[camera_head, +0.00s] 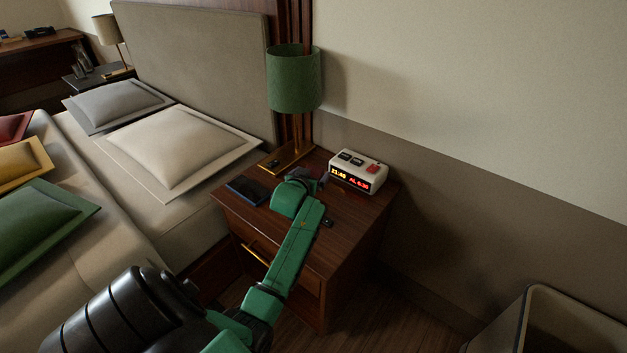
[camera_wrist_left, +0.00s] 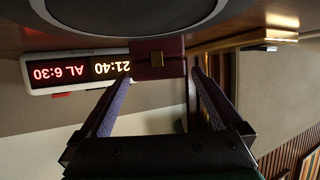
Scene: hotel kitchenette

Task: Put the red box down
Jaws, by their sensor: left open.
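The red box (camera_wrist_left: 158,58) is dark red with a gold clasp. It shows in the left wrist view, which is upside down, and appears to rest on the nightstand top. My left gripper (camera_wrist_left: 161,76) is open, with one finger to each side of the box and gaps between fingers and box. In the head view my left gripper (camera_head: 314,181) is over the nightstand (camera_head: 345,228), and the box (camera_head: 303,171) is mostly hidden behind it. My right gripper is not in view.
A white alarm clock (camera_head: 358,172) stands right beside the box. A green lamp (camera_head: 294,80) stands behind it. A dark blue flat object (camera_head: 247,190) lies at the left of the nightstand, and a small black item (camera_head: 328,222) near its middle. The bed is on the left.

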